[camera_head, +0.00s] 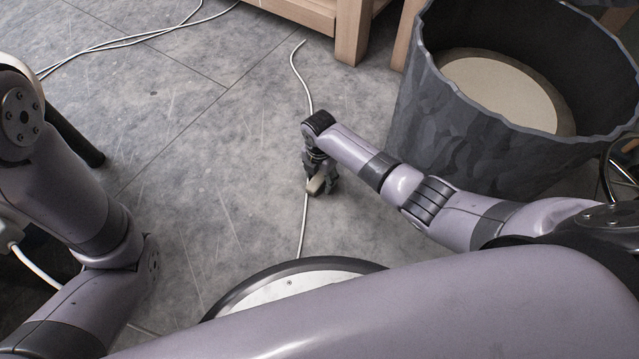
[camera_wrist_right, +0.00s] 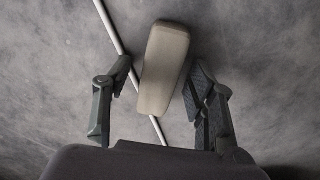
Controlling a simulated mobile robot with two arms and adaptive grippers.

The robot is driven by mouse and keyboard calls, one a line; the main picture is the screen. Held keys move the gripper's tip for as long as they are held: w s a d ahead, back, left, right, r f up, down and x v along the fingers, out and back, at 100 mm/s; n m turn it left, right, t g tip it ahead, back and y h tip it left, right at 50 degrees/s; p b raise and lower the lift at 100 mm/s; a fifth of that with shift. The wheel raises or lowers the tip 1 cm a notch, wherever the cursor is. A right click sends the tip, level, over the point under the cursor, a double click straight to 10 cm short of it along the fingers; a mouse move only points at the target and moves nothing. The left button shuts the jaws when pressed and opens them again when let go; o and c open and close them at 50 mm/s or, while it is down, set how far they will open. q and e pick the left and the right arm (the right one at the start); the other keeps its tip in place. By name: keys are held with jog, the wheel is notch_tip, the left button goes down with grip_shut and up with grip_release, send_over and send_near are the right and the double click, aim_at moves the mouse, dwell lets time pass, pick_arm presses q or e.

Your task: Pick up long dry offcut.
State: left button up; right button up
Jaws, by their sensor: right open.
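The long dry offcut (camera_wrist_right: 164,68) is a beige, elongated piece with rounded edges. In the right wrist view it lies between the two fingers of my right gripper (camera_wrist_right: 160,90), with a gap to the left finger and its lower right side close to the right finger. In the head view the right gripper (camera_head: 320,187) points down near the floor, and a small pale part of the offcut (camera_head: 315,185) shows at its fingers. The right gripper is open. My left arm is at the left of the head view, but its gripper is out of view.
A white cable (camera_head: 304,226) runs along the grey tiled floor beneath the right gripper and offcut. A large dark bin (camera_head: 450,130) with a beige disc inside stands at the right. Wooden furniture legs (camera_head: 352,32) stand at the top.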

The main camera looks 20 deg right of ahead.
jog(key=shift+f, duration=0.4)
jog(key=shift+c, duration=0.4)
jog(key=shift+r, duration=0.1)
grip_shut()
